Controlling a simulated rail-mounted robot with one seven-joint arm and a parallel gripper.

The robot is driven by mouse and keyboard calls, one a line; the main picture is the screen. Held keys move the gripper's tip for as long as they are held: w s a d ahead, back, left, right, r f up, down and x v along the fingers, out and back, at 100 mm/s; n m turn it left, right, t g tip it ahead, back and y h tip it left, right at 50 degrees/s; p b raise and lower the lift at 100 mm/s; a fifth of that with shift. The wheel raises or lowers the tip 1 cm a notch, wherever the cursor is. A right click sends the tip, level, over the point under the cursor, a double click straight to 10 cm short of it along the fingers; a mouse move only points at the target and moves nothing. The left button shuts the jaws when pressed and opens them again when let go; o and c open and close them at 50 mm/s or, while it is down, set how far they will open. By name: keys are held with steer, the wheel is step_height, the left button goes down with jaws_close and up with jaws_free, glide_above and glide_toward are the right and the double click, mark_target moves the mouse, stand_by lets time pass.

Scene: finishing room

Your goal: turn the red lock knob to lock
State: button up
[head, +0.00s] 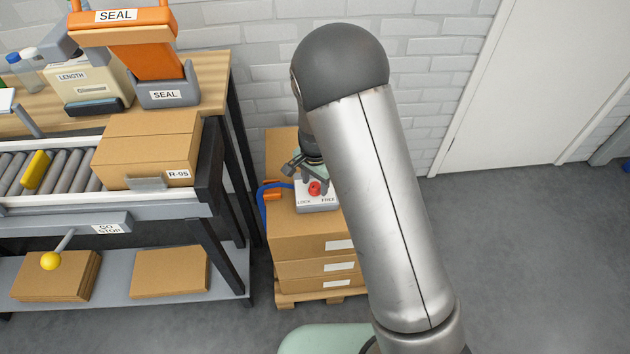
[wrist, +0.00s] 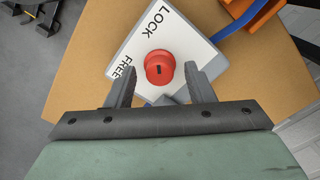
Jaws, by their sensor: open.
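The red lock knob (wrist: 160,68) sits on a white lock plate (wrist: 130,50) marked LOCK and FREE; a dark mark shows on the knob's top. In the head view the knob (head: 314,188) is on a small box on top of the stacked cartons, partly beside my arm. My gripper (wrist: 160,82) is open, with its two grey fingers on either side of the knob in the wrist view. Gaps show between the fingers and the knob.
The cartons (head: 300,240) stand on a pallet (head: 300,298) against the brick wall. A blue cable (head: 262,205) and an orange part (head: 271,190) lie at the left of the lock box. A roller conveyor (head: 80,200) with a carton (head: 145,160) stands left. The floor at right is clear.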

mark_target(315, 185)
step_height(315, 185, up, 17)
steer(key=p, duration=0.1)
steer(key=shift+r, duration=0.2)
stand_by(0.5)
steer(key=s+d+r+n+p, duration=0.2)
steer(key=s+d+r, duration=0.1)
steer(key=s, duration=0.5)
steer(key=s+d+r+n+p, duration=0.3)
steer(key=s+d, duration=0.3)
steer(key=s, duration=0.2)
steer(key=s+d+r+n+p, duration=0.2)
steer(key=s+d+r+n, duration=0.1)
steer(key=s, duration=0.6)
step_height(315, 185, up, 2)
steer(key=shift+d, duration=0.65)
